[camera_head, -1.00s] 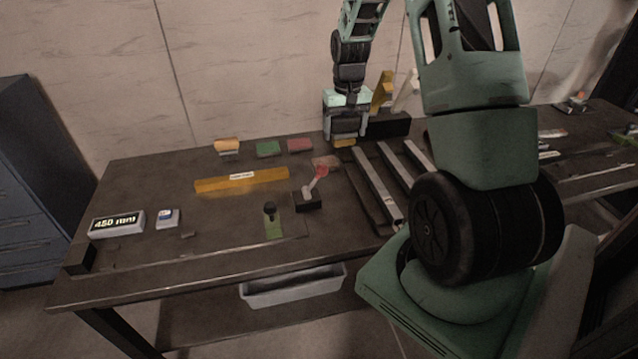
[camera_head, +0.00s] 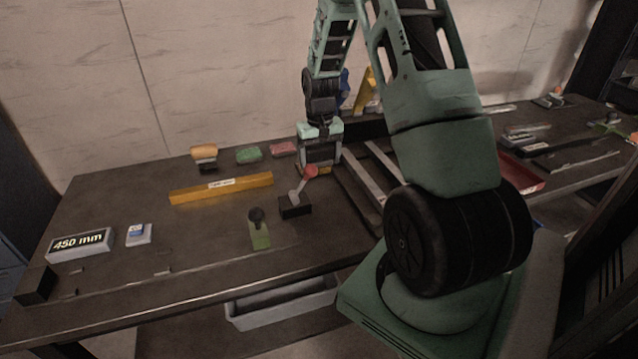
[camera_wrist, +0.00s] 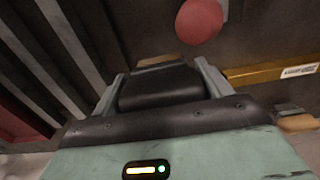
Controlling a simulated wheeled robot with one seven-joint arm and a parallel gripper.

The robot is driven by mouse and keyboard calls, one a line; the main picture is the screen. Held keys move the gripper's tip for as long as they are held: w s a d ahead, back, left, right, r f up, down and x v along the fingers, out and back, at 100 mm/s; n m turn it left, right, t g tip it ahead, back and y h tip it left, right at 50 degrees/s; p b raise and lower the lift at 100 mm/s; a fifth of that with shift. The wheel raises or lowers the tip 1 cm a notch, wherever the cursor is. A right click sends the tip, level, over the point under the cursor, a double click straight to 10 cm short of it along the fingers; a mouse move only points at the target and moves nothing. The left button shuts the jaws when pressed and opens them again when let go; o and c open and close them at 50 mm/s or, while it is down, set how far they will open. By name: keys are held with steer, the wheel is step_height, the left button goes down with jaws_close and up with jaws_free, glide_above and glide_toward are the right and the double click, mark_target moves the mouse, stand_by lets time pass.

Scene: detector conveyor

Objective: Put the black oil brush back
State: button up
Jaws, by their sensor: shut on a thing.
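My gripper (camera_wrist: 160,92) is shut on a black block-like thing (camera_wrist: 160,86), which I take to be the black oil brush; a tan edge shows at its far end. In the head view, my gripper (camera_head: 320,166) points down just behind the red-knobbed lever. The held brush is mostly hidden there by the fingers, and its clearance from the table is unclear. An orange-topped piece with a dark lower part (camera_head: 204,155) stands at the back left of the table, beside a green block (camera_head: 248,155) and a red block (camera_head: 284,149).
A red-knobbed lever on a black base (camera_head: 296,208) stands close in front of my gripper; its red knob (camera_wrist: 199,20) shows in the wrist view. A yellow bar (camera_head: 222,188) lies left. Metal rails (camera_head: 357,180) lie right. A green plate with black knob (camera_head: 260,232) stands near the front.

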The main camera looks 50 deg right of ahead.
mark_target(320, 173)
steer(key=shift+f+p, duration=0.45)
steer(key=shift+f, duration=2.85)
steer(key=shift+f, duration=0.2)
steer(key=o, duration=1)
steer(key=shift+o, duration=0.2)
steer(key=shift+r, duration=0.2)
